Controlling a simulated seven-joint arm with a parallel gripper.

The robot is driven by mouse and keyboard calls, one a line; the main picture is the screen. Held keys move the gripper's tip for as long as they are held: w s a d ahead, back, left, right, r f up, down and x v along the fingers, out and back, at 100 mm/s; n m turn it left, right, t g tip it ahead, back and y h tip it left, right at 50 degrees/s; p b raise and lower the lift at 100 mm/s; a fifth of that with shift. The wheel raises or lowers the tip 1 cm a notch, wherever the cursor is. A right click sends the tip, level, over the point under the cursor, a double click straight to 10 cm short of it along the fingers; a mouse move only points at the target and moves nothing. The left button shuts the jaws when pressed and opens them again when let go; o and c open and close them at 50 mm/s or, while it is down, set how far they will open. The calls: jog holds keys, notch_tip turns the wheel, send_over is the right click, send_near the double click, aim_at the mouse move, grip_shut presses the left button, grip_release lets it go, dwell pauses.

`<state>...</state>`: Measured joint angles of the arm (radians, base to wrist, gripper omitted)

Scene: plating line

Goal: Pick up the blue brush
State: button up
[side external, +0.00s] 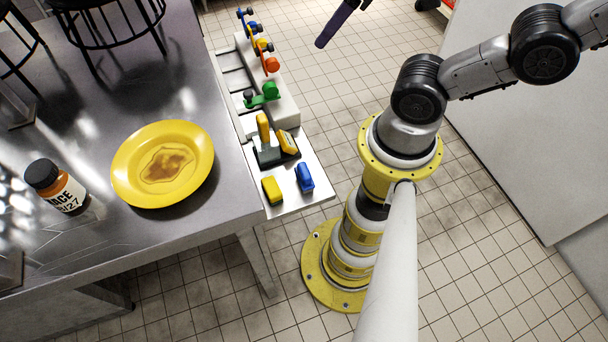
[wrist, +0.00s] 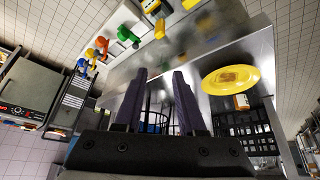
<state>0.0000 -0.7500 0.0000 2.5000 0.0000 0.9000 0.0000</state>
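The blue brush (side external: 304,177) looks like a small blue block. It lies on a pale shelf beside the steel table, to the right of a yellow block-shaped item (side external: 271,190). I cannot make it out in the wrist view. My gripper (wrist: 160,73) shows two dark purple fingers set well apart, with nothing between them. In the side external view only a purple finger (side external: 337,22) shows at the top edge, high above and well away from the brush; the rest is out of frame.
A black holder with yellow-handled tools (side external: 263,132) stands just behind the brush. A white rack (side external: 284,105) carries green, orange, yellow and blue tools. A yellow plate (side external: 120,172) with brown sauce and a labelled bottle (side external: 62,190) stand on the steel table (side external: 180,235).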

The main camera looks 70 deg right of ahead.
jog(key=o, duration=0.6)
jog(key=shift+c, duration=0.2)
jog(key=w+m+t, duration=0.2)
jog(key=w+m, duration=0.3)
jog(key=w, duration=0.2)
jog(key=m+g, duration=0.5)
jog(key=g, duration=0.3)
send_over(305, 179)
jog(key=d, duration=0.2)
notch_tip(305, 179, down, 28)
jog(key=shift+w+f, duration=0.2)
jog(key=shift+f, duration=3.3)
jog(key=shift+w+f, duration=0.15)
jog(key=shift+f, duration=3.3)
